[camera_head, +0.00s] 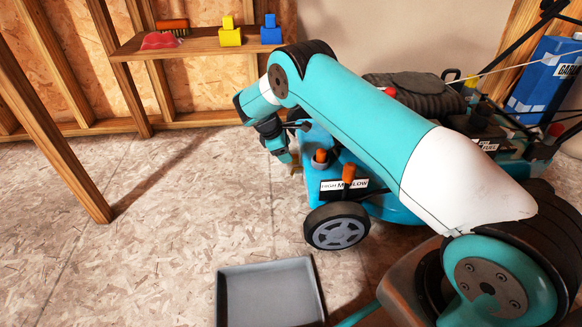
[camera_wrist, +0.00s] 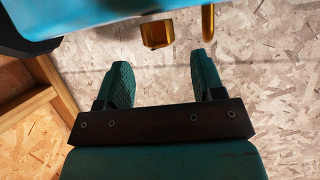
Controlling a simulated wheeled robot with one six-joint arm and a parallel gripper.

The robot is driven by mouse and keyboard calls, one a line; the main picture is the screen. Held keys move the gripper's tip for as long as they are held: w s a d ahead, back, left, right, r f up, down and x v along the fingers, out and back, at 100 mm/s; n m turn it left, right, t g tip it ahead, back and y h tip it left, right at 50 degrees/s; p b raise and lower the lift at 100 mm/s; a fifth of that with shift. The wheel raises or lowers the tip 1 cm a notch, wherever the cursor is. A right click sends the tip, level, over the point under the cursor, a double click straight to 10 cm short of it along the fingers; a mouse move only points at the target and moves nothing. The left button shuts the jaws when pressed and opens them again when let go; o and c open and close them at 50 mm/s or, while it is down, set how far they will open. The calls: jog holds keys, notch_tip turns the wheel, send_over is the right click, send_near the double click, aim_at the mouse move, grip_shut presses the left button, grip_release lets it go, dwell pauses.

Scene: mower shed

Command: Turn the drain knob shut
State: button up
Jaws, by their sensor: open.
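A small brass-coloured block, which may be the drain knob (camera_wrist: 157,34), juts from below the blue mower edge in the wrist view. A thin brass tube (camera_wrist: 207,22) hangs to its right. My gripper (camera_wrist: 161,60) is open and empty. Its two green fingers point toward the brass block, which lies ahead of the gap between them and does not appear gripped. In the head view my gripper (camera_head: 286,155) is beside the left end of the turquoise mower (camera_head: 308,186). A little brass (camera_head: 295,169) shows there, mostly hidden. I cannot tell how the knob is turned.
A grey tray (camera_head: 270,259) lies on the floor in front of the mower's wheel (camera_head: 337,227). Two orange-topped parts (camera_head: 320,156) (camera_head: 348,173) stand on the mower. A wooden shelf (camera_head: 190,46) holds small items. Open floor lies left of the mower.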

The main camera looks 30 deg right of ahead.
jog(key=b+x, duration=0.2)
jog(key=x, duration=0.3)
jog(key=shift+d+f, duration=0.1)
